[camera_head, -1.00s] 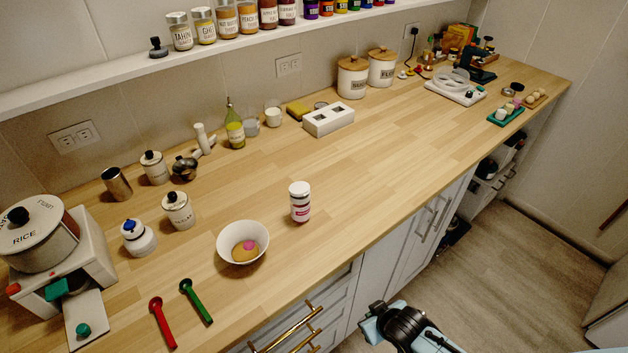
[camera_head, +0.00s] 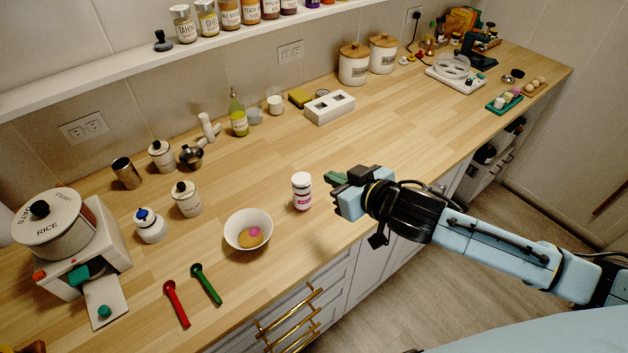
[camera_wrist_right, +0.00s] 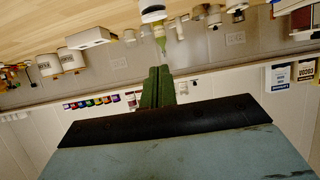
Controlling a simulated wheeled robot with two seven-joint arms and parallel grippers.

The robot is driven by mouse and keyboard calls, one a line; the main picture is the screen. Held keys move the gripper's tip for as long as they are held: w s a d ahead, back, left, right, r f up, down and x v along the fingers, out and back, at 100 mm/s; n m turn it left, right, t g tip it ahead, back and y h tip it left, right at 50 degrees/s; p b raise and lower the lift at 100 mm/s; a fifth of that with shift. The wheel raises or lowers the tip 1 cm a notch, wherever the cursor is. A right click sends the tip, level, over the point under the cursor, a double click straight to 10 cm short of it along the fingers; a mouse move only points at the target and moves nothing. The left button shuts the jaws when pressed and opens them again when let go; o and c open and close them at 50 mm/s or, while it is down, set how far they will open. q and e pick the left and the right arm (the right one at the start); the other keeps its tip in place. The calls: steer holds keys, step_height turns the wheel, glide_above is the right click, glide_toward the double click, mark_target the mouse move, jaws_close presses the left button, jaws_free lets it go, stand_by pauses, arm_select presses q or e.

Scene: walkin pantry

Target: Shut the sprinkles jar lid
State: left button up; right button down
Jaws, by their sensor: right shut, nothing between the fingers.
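The sprinkles jar (camera_head: 301,191), a small white-topped jar with a pink label, stands upright on the wooden counter near its front edge. Its white lid (camera_head: 301,179) is on top; I cannot tell how far it is closed. In the right wrist view, a white jar (camera_wrist_right: 152,12), likely the same one, shows partly at the top edge. My right gripper (camera_head: 334,179) is just right of the jar, apart from it, its green fingers pointing toward it. The fingers (camera_wrist_right: 158,86) are together and hold nothing. My left gripper is not in view.
A white bowl (camera_head: 248,230) with pink and tan contents stands left of the jar. Red (camera_head: 176,303) and green (camera_head: 206,284) spoons lie farther left. The counter behind and right of the jar is clear.

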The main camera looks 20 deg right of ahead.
glide_above(302, 180)
steer(key=s+d, duration=0.1)
steer(key=s, duration=0.2)
step_height(302, 180, down, 4)
steer(key=r, duration=0.1)
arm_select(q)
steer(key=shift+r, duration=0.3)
arm_select(e)
steer(key=shift+s+d+f, duration=0.1)
steer(key=shift+s+f, duration=0.05)
steer(key=shift+f, duration=0.6)
steer(key=shift+s+d+f, duration=0.1)
steer(key=shift+d+f, duration=0.05)
steer(key=shift+f, duration=0.6)
steer(key=shift+s+d+f, duration=0.1)
steer(key=shift+s+f, duration=0.05)
steer(key=shift+f, duration=0.6)
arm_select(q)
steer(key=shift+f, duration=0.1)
